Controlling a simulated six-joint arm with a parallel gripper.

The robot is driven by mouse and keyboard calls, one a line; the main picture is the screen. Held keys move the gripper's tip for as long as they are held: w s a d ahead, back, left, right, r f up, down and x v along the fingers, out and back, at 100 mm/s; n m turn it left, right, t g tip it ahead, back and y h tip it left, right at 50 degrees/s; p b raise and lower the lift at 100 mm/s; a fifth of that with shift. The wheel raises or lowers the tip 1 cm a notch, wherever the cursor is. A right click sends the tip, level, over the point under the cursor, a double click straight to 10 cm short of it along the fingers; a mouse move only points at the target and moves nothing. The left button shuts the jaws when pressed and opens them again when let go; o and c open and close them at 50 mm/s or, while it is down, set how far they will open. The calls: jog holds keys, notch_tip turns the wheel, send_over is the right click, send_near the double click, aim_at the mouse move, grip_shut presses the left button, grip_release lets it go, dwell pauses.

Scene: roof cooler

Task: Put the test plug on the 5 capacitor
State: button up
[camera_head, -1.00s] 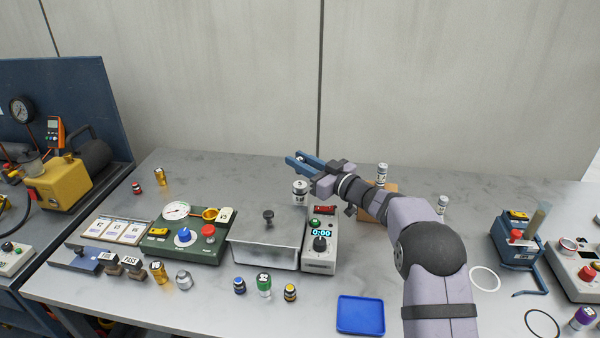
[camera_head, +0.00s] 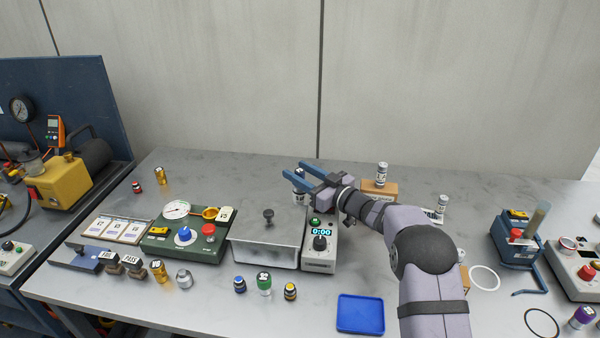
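My gripper (camera_head: 294,170) has its two blue fingers apart, pointing to the back left above the far part of the table. A silver can with a printed label (camera_head: 299,198) stands beneath the fingers and is partly hidden by them. I cannot tell whether the fingers touch it. Another labelled silver can (camera_head: 382,174) stands upright at a brown block, and a third (camera_head: 442,207) stands further right. The labels are too small to read, so I cannot tell which is the 5 capacitor. I cannot pick out the test plug with certainty.
A grey timer box (camera_head: 320,255), a metal lidded box (camera_head: 266,246) and a green meter panel (camera_head: 186,246) stand left of my arm. Several small coloured cans are in front of them, including a green one (camera_head: 264,286). A blue tray (camera_head: 360,328) lies empty at the front.

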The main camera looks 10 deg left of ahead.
jog(key=shift+r, duration=0.1)
jog(key=shift+r, duration=0.2)
jog(key=shift+s+d+f, duration=0.1)
jog(key=shift+s+d, duration=0.05)
jog(key=shift+d, duration=0.05)
jog(key=b+v, duration=0.2)
jog(key=v, duration=0.9)
jog(key=shift+s+d, duration=0.2)
